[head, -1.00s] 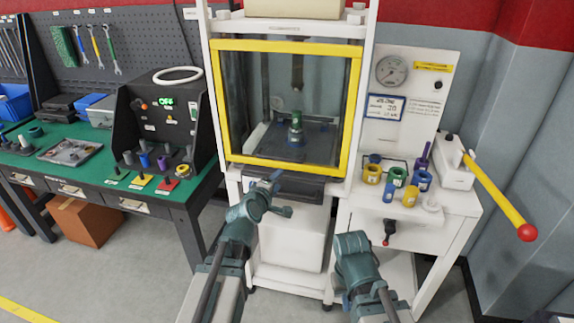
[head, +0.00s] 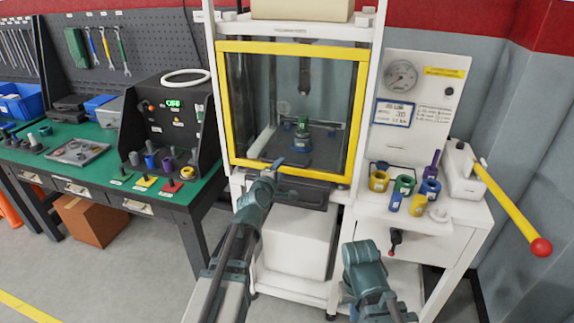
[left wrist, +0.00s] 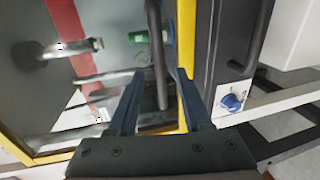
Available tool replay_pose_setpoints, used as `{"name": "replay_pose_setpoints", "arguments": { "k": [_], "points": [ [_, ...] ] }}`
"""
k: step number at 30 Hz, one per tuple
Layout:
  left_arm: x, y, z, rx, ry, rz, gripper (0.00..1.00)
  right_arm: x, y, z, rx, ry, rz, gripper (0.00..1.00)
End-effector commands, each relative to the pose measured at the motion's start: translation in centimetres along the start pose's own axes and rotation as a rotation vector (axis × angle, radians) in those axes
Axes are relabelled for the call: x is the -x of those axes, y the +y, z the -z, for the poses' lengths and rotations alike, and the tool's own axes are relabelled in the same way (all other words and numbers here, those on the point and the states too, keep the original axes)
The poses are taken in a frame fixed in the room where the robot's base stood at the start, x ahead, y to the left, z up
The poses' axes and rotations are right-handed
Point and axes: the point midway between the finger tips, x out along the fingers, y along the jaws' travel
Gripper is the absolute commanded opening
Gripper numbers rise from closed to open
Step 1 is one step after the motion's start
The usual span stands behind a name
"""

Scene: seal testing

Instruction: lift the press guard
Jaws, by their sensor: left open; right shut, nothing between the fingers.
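The press guard (head: 232,110) is a clear panel in a yellow frame on the front of the white press, and it is down. Its yellow edge (left wrist: 187,45) also shows in the left wrist view. My left gripper (head: 274,170) is open at the guard's lower edge. In the left wrist view its two fingers (left wrist: 158,98) are spread, with a dark bar (left wrist: 158,50) running between them. I cannot tell whether the fingers touch it. A green part (head: 302,127) stands inside, behind the panel. My right gripper (head: 347,298) is low, mostly hidden by its own wrist, shut and empty.
A white side table (head: 455,215) at right holds several coloured rings and a yellow lever (head: 510,205) with a red knob. A green bench (head: 90,180) with a black control box (head: 160,135) stands at left.

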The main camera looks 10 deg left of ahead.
Motion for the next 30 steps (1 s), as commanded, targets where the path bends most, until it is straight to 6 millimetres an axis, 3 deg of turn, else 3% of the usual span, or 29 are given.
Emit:
{"name": "replay_pose_setpoints", "arguments": {
  "k": [1, 7, 18, 27, 30],
  "points": [
    [-1.4, -0.2, 0.2, 0.0, 0.0, 0.0, 0.49, -0.5, 0.0, 0.0, 0.0, 0.0, 0.0, 0.0],
    [-3.9, -0.3, 0.6, 0.001, 0.002, 0.0, 0.49, -1.1, -0.1, 0.1, 0.0, 0.0, 0.0, 0.0],
    [-4.4, -0.2, 0.7, 0.001, 0.003, 0.0, 0.49, -1.1, -0.1, 0.1, 0.0, 0.0, 0.0, 0.0],
    [-4.4, -0.2, 0.7, 0.001, 0.003, 0.0, 0.0, -1.1, -0.1, 0.1, 0.0, 0.0, 0.0, 0.0],
    [-4.4, -0.2, 0.7, 0.001, 0.003, 0.0, 0.0, -1.1, -0.1, 0.1, 0.0, 0.0, 0.0, 0.0]
  ]
}}
